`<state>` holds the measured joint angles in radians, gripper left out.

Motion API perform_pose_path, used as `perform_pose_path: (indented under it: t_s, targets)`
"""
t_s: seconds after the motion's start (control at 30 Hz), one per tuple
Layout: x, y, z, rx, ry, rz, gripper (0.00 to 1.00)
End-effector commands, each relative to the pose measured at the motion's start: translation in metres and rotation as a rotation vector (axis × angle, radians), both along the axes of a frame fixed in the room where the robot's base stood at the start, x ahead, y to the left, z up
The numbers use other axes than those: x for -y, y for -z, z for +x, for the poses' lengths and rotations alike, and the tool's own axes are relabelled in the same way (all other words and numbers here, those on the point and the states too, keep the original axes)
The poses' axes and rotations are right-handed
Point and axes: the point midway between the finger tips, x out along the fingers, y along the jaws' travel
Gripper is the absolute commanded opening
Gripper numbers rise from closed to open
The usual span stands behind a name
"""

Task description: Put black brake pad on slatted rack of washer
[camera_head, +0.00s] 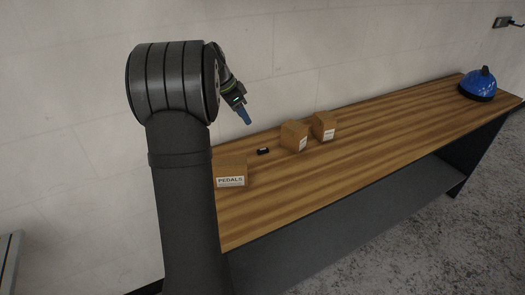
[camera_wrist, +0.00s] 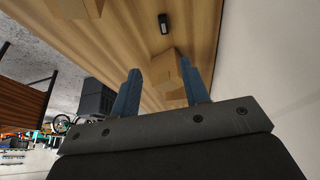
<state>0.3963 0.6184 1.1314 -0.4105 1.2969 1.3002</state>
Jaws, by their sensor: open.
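The black brake pad (camera_head: 263,151) lies on the wooden bench between a box marked PEDALS and two smaller boxes. In the wrist view the same small black piece (camera_wrist: 163,23) lies on the wood near the top, beyond my fingertips. My gripper (camera_head: 246,117) hangs in the air above the bench, close to the wall side. Its two blue fingers (camera_wrist: 161,82) are apart with nothing between them. I cannot make out a washer or a slatted rack for certain in either view.
The PEDALS box (camera_head: 231,172) stands left of the pad. Two cardboard boxes, one nearer (camera_head: 294,136) and one farther (camera_head: 324,126), stand right of it. The bench top (camera_head: 400,117) between is clear.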

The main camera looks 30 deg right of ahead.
Motion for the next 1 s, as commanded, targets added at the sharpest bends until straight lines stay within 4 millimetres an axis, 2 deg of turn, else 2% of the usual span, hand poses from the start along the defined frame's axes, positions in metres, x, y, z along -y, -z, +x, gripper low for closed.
perform_pose_path:
  t_s: [0.17,0.53,0.77,1.0]
  targets:
    - [0.007,0.017,-0.005,-0.194,-0.281,-0.058,0.42]
    - [0.023,0.050,-0.012,-0.838,-1.065,-0.133,0.42]
    - [0.029,0.065,-0.011,-1.298,-1.516,-0.096,0.42]
    - [0.030,0.078,-0.004,-1.806,-1.920,0.028,0.42]
